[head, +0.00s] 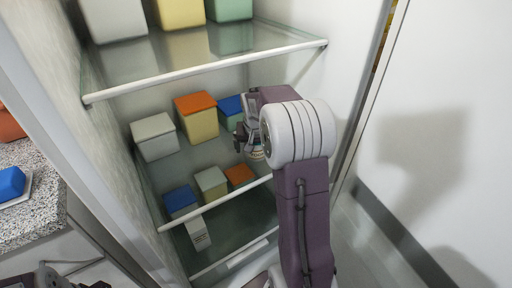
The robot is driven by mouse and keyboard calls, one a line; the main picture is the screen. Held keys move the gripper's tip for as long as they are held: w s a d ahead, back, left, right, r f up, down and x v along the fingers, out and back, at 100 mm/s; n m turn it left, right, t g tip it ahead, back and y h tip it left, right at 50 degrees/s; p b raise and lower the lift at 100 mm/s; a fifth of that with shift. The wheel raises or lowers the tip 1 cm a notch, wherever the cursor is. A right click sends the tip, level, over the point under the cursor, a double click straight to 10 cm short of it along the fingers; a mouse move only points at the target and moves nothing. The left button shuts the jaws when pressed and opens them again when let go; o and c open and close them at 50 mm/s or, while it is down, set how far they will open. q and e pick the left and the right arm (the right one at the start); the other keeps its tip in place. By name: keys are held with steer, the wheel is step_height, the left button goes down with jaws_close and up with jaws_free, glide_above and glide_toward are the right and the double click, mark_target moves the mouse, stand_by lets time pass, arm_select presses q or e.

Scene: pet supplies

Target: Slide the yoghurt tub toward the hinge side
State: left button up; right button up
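Part of my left gripper (98,285) shows at the bottom left edge, outside the cabinet, mostly cut off.
A grey box (154,137), an orange-lidded box (198,119) and a blue-lidded box (230,108) stand left of and behind the gripper. Smaller boxes and a white carton (199,234) show lower down. The upper shelf's front bar (210,69) runs above. A speckled counter (40,200) lies left.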

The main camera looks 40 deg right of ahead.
mark_target(256, 145)
steer(key=p+v, duration=0.3)
steer(key=v, duration=0.3)
steer(key=shift+r, duration=0.35)
steer(key=shift+s+a+r, duration=0.2)
steer(key=shift+s+r, duration=0.05)
steer(key=shift+r, duration=0.15)
steer(key=shift+f, duration=0.1)
